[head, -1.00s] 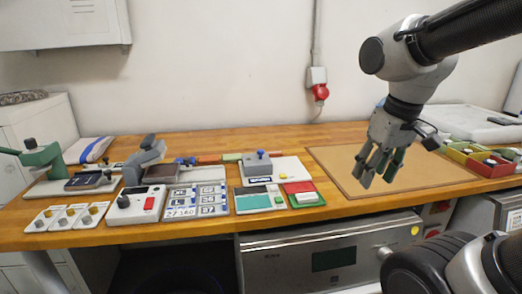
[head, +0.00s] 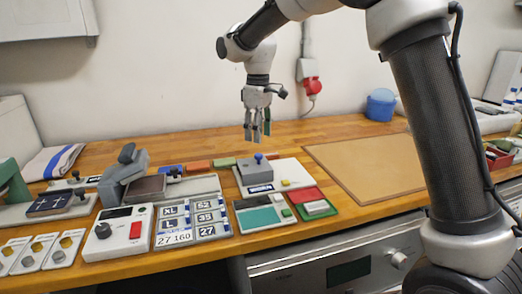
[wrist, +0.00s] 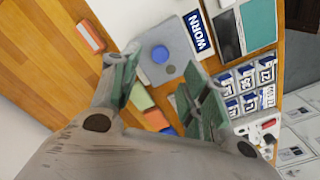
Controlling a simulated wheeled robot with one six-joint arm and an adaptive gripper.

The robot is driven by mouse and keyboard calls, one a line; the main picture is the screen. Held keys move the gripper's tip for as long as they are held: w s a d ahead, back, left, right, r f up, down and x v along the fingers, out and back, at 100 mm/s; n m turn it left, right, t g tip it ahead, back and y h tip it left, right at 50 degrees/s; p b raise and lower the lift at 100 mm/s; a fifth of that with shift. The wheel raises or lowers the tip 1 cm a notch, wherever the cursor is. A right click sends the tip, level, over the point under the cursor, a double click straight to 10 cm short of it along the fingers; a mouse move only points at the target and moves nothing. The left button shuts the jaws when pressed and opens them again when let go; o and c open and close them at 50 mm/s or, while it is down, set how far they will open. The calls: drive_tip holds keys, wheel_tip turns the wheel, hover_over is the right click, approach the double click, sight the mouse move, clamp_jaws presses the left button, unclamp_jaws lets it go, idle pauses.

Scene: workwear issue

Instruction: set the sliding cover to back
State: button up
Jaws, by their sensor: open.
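The sliding cover looks to be the grey block (head: 250,176) with a blue knob (head: 259,158) on a white base plate (head: 292,171), mid-bench. In the wrist view the grey cover (wrist: 176,42) and its round blue knob (wrist: 160,54) lie just beyond my fingers, beside a label reading WORN (wrist: 199,32). My gripper (head: 257,136) hangs fingers down above and behind the knob, apart from it. In the wrist view my gripper (wrist: 165,88) has its fingers spread with nothing between them. Whether the cover stands at front or back is not clear.
A teal-and-black panel (head: 262,215) and a red-and-green tray (head: 312,203) lie in front. A grey stamp-like press (head: 125,175) and size plates (head: 205,206) stand left. Coloured blocks (head: 198,166) lie behind. A brown mat (head: 365,165) leaves flat room right.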

sight(259, 154)
wheel_tip(259, 154, down, 7)
drive_tip(key=shift+f, duration=0.1)
idle(0.3)
clamp_jaws()
